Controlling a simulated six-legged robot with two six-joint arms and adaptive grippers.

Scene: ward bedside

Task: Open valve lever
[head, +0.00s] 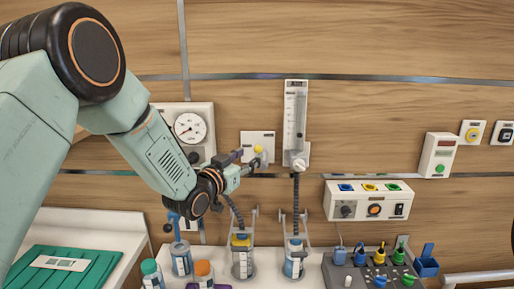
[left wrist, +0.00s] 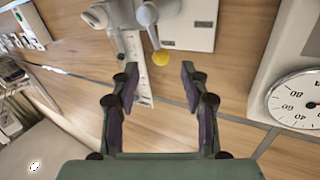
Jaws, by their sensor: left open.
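My left gripper (head: 246,160) is open and empty, just below and left of the knob in the head view. Its two fingers (left wrist: 159,76) lie either side of the knob's line, and no contact shows. The lever's full length is hard to make out. My right gripper is not in view.
A round gauge (head: 190,127) is on the wall left of the valve. A flowmeter (head: 295,115) with a dark hose is to its right. Bottles in holders (head: 243,262) stand below. A switch box (head: 370,200) is farther right, and a green tray (head: 55,270) is lower left.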

